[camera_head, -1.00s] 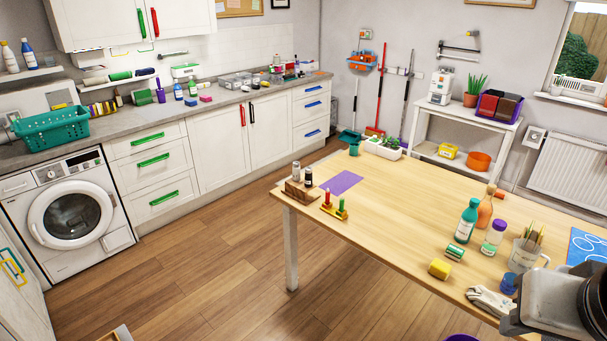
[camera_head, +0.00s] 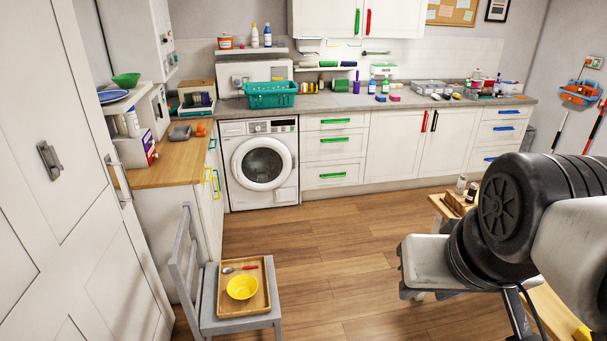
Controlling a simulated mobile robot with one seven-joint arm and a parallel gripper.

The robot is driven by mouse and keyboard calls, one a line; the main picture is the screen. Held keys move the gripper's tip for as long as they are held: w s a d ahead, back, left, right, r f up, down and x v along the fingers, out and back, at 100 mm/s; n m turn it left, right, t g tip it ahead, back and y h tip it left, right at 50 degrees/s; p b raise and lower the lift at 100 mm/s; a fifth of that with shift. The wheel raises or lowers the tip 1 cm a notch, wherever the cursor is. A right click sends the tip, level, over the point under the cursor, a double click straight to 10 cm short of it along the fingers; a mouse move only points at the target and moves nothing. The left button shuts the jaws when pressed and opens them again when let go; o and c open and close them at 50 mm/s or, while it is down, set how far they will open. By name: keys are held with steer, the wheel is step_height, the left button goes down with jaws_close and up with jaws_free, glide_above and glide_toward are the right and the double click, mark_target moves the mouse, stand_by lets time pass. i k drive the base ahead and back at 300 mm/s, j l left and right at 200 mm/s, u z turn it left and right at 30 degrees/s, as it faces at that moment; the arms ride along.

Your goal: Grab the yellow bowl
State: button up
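The yellow bowl (camera_head: 242,287) sits upright in a wooden tray (camera_head: 262,311) on the seat of a grey chair (camera_head: 183,262), at the lower left of the head view. A spoon with a red handle (camera_head: 240,268) lies in the tray just behind the bowl. Nothing covers the bowl. My arm shows large at the lower right, well apart from the chair. My gripper's fingers do not show.
Open wooden floor (camera_head: 350,255) lies between the chair and my arm. A wooden table (camera_head: 550,315) is partly hidden behind my arm. A washing machine (camera_head: 262,165) and white cupboards stand along the back. A tall white door (camera_head: 60,180) is close on the left.

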mark_target(241, 287)
steer(key=u, duration=1)
steer(key=k, duration=0.15)
steer(key=k+u, duration=0.3)
steer(key=k+j+u, duration=0.1)
steer(key=u, duration=0.2)
steer(key=l+u, duration=0.2)
steer(key=u, duration=1.35)
steer(key=l, duration=4.4)
